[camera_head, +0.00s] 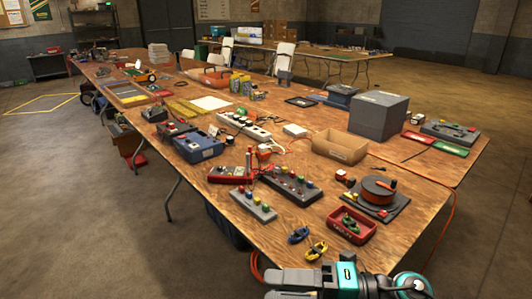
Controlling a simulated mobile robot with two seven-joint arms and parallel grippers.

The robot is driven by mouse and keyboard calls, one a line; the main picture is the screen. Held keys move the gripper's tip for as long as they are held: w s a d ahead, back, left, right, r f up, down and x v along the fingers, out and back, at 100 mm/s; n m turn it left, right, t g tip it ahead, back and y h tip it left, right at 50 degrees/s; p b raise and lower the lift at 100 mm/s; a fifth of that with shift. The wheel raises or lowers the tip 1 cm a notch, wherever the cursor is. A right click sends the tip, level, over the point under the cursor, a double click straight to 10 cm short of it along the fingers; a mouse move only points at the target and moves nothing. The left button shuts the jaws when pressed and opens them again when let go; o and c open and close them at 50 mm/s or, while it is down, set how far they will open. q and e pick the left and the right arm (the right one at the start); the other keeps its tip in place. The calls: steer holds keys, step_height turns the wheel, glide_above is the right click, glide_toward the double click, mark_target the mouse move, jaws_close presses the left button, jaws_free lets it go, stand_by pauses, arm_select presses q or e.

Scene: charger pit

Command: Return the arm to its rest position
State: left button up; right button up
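My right gripper (290,285) is at the bottom edge of the head view, in front of the near end of the wooden table (330,245). Its arm comes in from the lower right, with a teal and black joint. The grey fingers point left and are partly cut off by the frame edge, so I cannot tell whether they are open or shut. I see nothing held between them. My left arm and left gripper are not in view.
Close by on the table are a yellow clip (316,249), a blue clip (298,235), a red tray (351,226) and an orange cable reel (378,190). An orange cable (446,215) hangs over the right edge. The concrete floor (90,230) at left is clear.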

steer(key=w+d+f+m+t+h, duration=0.2)
steer(key=d+f+m+t+h, duration=0.4)
steer(key=m, duration=0.6)
steer(key=w+d+f+m+t+h, duration=0.2)
steer(key=d+m+t+h, duration=0.2)
steer(key=m+t, duration=0.65)
steer(key=s+d+f+m+g+h, duration=0.2)
steer(key=s+f+m+g+h, duration=0.1)
steer(key=f, duration=0.4)
steer(key=s+d+f+m+g+h, duration=0.2)
steer(key=s+d+f+m+g, duration=0.1)
steer(key=s+f+m, duration=0.3)
steer(key=shift+s+f+g+h, duration=0.4)
steer(key=shift+s+f+g, duration=0.15)
steer(key=shift+f+g, duration=0.25)
steer(key=shift+m, duration=0.25)
steer(key=shift+c, duration=0.4)
